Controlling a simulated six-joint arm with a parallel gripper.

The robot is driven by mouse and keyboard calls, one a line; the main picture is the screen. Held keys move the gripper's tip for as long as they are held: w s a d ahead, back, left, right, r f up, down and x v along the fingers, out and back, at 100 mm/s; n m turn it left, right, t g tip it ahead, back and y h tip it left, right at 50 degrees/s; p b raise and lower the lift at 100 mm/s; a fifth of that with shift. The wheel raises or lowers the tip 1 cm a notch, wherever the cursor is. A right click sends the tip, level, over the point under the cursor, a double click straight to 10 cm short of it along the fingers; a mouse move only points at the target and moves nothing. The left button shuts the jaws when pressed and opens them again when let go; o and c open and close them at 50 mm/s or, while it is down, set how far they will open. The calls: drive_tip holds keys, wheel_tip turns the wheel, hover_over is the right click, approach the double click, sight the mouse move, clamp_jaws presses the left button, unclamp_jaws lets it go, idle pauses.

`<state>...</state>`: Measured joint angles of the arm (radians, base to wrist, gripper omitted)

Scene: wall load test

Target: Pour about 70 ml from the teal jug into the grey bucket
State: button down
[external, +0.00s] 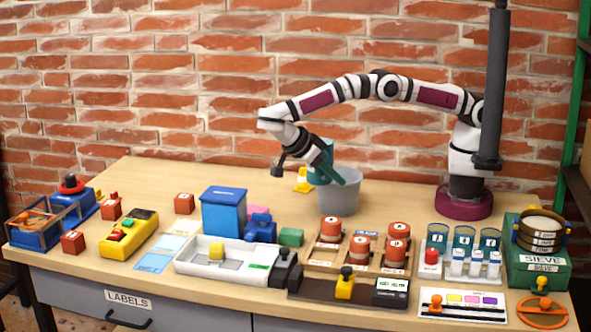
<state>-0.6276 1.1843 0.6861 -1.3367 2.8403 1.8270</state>
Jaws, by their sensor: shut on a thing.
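The teal jug (326,154) is at the left rim of the grey bucket (341,196), partly behind my gripper. My gripper (325,168) is shut on the jug and reaches down to it from the upper left. The jug's lower part overlaps the bucket's opening in the external view. Its exact tilt is hard to tell, and no stream of liquid can be made out. The bucket stands upright on the table at the back, left of my arm's base. The inside of both vessels is hidden.
A blue box (224,212) and a white tray (226,263) stand left of the bucket. A rack of orange-lidded jars (331,226) is in front. A small yellow object (302,181) is behind the jug. The brick wall closes off the back.

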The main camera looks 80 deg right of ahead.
drive_tip(key=s+a+f+m+g+y, duration=0.1)
drive_tip(key=s+a+f+m+y, duration=0.1)
drive_tip(key=s+a+f+m, duration=0.1)
drive_tip(key=shift+s+a+f+m+g+y, duration=0.15)
drive_tip(key=shift+a+m+g+y, duration=0.25)
drive_tip(key=shift+a, duration=0.35)
drive_tip(key=shift+d, duration=0.1)
drive_tip(key=d+r+n+g+y, duration=0.1)
drive_tip(key=d+r+n+y, duration=0.3)
drive_tip(key=y, duration=0.4)
drive_tip(key=shift+w+d, duration=0.45)
drive_tip(key=shift+d, duration=0.2)
drive_tip(key=shift+d+r+g, duration=0.1)
drive_tip(key=shift+r+g, duration=0.05)
drive_tip(key=shift+g, duration=0.15)
drive_tip(key=shift+d+r+n+y, duration=0.2)
drive_tip(key=shift+r+n+y, duration=0.2)
drive_tip(key=shift+r+y, duration=0.1)
drive_tip(key=shift+d+r+y, duration=0.25)
drive_tip(key=shift+r+y, duration=0.05)
drive_tip(key=shift+r, duration=0.1)
